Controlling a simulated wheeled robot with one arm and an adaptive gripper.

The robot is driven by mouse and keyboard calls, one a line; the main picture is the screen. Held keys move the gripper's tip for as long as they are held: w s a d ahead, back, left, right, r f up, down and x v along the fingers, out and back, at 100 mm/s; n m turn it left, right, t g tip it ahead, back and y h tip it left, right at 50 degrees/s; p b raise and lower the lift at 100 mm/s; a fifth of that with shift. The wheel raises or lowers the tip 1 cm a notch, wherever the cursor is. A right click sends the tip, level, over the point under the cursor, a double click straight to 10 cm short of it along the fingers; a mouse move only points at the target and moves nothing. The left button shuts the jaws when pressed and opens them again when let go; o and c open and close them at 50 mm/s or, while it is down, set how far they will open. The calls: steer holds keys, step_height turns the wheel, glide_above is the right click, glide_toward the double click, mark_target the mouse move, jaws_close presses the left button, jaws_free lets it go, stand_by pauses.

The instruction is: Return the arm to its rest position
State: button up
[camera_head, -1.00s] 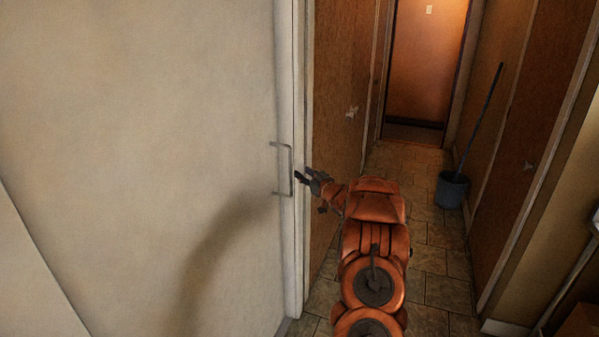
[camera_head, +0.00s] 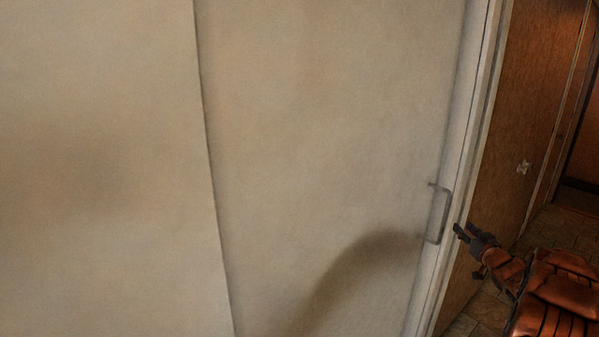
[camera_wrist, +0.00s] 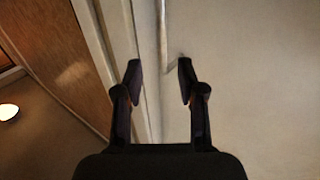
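My gripper (camera_head: 461,231) is at the lower right of the head view, just right of the metal bar handle (camera_head: 444,214) on the cream door (camera_head: 330,130). In the wrist view my gripper (camera_wrist: 160,80) has its two dark fingers apart, with nothing between them that it grips. The handle (camera_wrist: 163,35) shows ahead of the fingertips there, apart from them as far as I can tell. My orange arm (camera_head: 555,290) reaches in from the lower right corner, partly out of frame.
A second pale panel (camera_head: 100,150) fills the left of the head view. A brown wooden door (camera_head: 520,110) with a small handle (camera_head: 523,167) stands right of the white frame (camera_head: 468,150). Tiled floor (camera_head: 545,230) shows at the right.

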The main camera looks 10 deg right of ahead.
steer(key=w+a+r+m+g+h, duration=0.1)
steer(key=w+a+r+g+h, duration=0.15)
steer(key=a+r+g, duration=0.45)
steer(key=s+a+f+g, duration=0.1)
steer(key=s+a, duration=0.4)
steer(key=a, duration=0.3)
steer(key=s+a+g, duration=0.2)
steer(key=s+a, duration=0.2)
steer(key=a, duration=0.4)
steer(key=s+a+f+n+g+y, duration=0.1)
steer(key=s+a+g, duration=0.2)
steer(key=s+a, duration=0.6)
steer(key=s+a+f+g+y, duration=0.1)
steer(key=s+a+g+y, duration=0.1)
steer(key=s+a, duration=0.8)
steer(key=s+a+f+n+g+y, duration=0.1)
steer(key=s+a+g, duration=0.3)
steer(key=s+a, duration=0.6)
steer(key=s+y, duration=0.1)
steer(key=s, duration=1)
steer(key=shift+n+g, duration=0.3)
